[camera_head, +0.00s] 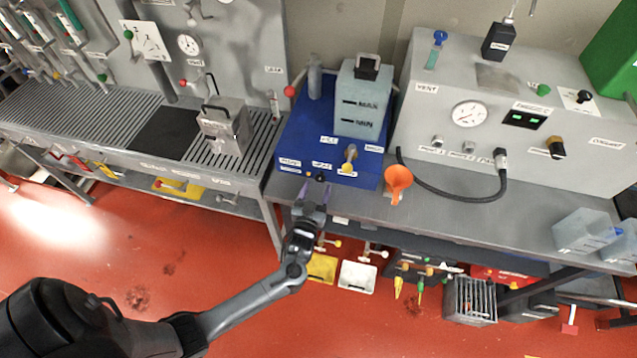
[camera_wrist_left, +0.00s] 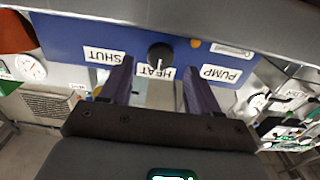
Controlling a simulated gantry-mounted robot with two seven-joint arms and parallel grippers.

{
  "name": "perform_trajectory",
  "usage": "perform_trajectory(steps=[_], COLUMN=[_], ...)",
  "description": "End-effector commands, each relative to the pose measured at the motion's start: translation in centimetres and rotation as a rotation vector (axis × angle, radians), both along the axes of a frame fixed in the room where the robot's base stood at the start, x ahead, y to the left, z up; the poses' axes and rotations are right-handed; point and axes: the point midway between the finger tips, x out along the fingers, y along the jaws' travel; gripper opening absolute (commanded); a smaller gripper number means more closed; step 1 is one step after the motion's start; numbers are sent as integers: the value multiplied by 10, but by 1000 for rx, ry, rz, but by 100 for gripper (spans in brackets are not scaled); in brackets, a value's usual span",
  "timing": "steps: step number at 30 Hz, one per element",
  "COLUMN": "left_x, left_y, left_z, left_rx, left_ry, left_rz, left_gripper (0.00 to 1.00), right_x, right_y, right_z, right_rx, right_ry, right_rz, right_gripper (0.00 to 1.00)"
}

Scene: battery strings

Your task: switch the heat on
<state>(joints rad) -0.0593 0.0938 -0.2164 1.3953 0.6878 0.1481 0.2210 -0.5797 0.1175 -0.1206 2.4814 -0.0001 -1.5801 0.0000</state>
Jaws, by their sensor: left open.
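The heat knob (camera_head: 320,177) is a small black round knob on the front of the blue unit (camera_head: 295,135). In the left wrist view the knob (camera_wrist_left: 160,53) shows a pale pointer line, with the HEAT label (camera_wrist_left: 155,71) beside it, upside down. My left gripper (camera_head: 314,190) is open, its two purple fingers apart just in front of the knob. In the left wrist view the left gripper's fingertips (camera_wrist_left: 157,66) flank the knob and label; nothing is held. Whether the fingers touch the knob cannot be told. My right gripper is not in view.
A PUMP label (camera_wrist_left: 220,74) and a SHUT label (camera_wrist_left: 104,55) flank the knob, with an orange lamp (camera_wrist_left: 196,43) close by. A brass tap (camera_head: 349,158), an orange funnel (camera_head: 397,180) and a tank (camera_head: 361,102) are near. Tools hang below the bench edge.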

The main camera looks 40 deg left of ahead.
Motion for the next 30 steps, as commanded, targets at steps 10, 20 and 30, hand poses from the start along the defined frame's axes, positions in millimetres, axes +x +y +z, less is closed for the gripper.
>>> perform_trajectory(steps=[10,20,30], left_x=[24,25,25], left_y=[12,12,12], left_z=[0,0,0], left_rx=[0,-1,0], left_ry=[0,0,1], left_rz=[0,0,0], left_gripper=[61,55,8], right_x=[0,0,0], right_y=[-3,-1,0], right_z=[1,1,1], right_rx=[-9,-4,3], right_ry=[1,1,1], right_rz=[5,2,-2], right_gripper=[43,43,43])
